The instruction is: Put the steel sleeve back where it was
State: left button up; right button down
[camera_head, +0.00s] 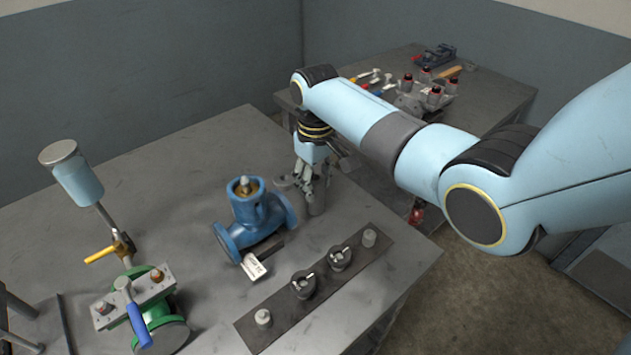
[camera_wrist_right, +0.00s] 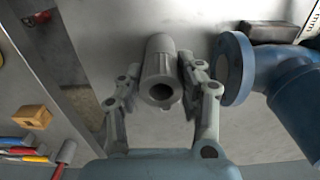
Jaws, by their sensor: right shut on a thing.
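The steel sleeve (camera_head: 318,203) is a grey hollow cylinder near the right edge of the near grey table, just right of the blue valve body. In the right wrist view the sleeve (camera_wrist_right: 158,62) sits between the fingers with its round bore facing the camera. My right gripper (camera_head: 306,182) is shut on the sleeve, and its fingers (camera_wrist_right: 158,84) lie along both sides. The sleeve looks upright in the head view; I cannot tell whether its lower end touches the table. My left gripper is not in view.
The blue flanged valve (camera_head: 246,222) stands close left of the sleeve. A dark strip with knobs and pegs (camera_head: 325,288) lies in front. A green valve (camera_head: 158,311) is at lower left. A second table (camera_head: 487,106) with tools stands behind. The near table's back (camera_head: 190,160) is clear.

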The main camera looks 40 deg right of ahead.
jog(key=shift+f, duration=0.1)
jog(key=shift+f, duration=0.1)
jog(key=c, duration=0.8)
grip_release()
jog(key=shift+c, duration=0.2)
notch_tip(320, 180, up, 12)
